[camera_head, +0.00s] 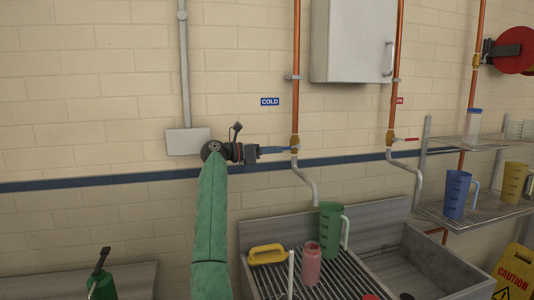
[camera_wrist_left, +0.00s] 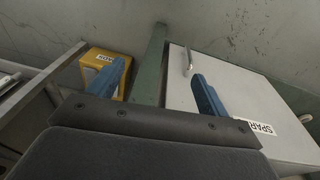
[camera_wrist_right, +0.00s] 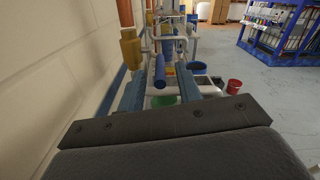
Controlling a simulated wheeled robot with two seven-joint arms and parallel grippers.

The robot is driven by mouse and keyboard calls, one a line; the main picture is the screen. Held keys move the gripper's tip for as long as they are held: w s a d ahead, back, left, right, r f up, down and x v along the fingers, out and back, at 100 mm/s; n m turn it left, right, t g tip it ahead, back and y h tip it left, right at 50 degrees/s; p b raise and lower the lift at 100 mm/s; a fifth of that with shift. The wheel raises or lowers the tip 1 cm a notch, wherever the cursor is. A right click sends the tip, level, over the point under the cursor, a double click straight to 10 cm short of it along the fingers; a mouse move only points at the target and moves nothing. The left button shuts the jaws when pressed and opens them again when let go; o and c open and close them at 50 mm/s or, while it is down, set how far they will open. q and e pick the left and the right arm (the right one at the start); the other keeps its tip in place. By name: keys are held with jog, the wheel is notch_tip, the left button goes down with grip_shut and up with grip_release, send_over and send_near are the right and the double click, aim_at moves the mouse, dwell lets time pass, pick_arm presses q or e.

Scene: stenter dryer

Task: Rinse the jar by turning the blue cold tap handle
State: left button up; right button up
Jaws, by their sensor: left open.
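The cold tap is on the left copper pipe by the COLD sign. Its blue handle (camera_head: 280,149) points left toward my right gripper (camera_head: 262,150). In the right wrist view the blue handle (camera_wrist_right: 160,72) lies between the two blue fingers of my right gripper (camera_wrist_right: 160,88), with a gap on each side; the gripper is open. A translucent pink jar (camera_head: 312,265) stands upright on the ribbed drainer. I see no water running. My left gripper (camera_wrist_left: 160,80) is open and empty in its wrist view; I cannot make it out in the head view.
A green jug (camera_head: 330,228) and a yellow-handled item (camera_head: 267,254) are by the sink (camera_head: 440,262). A red-handled tap (camera_head: 404,139) is on the right pipe. A white cabinet (camera_head: 352,40) hangs above. The left wrist view shows a yellow box (camera_wrist_left: 96,66) and a white box (camera_wrist_left: 235,110).

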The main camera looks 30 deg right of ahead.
aim_at(290, 149)
jog(key=shift+b+x, duration=0.6)
jog(key=shift+x, duration=1.45)
grip_shut()
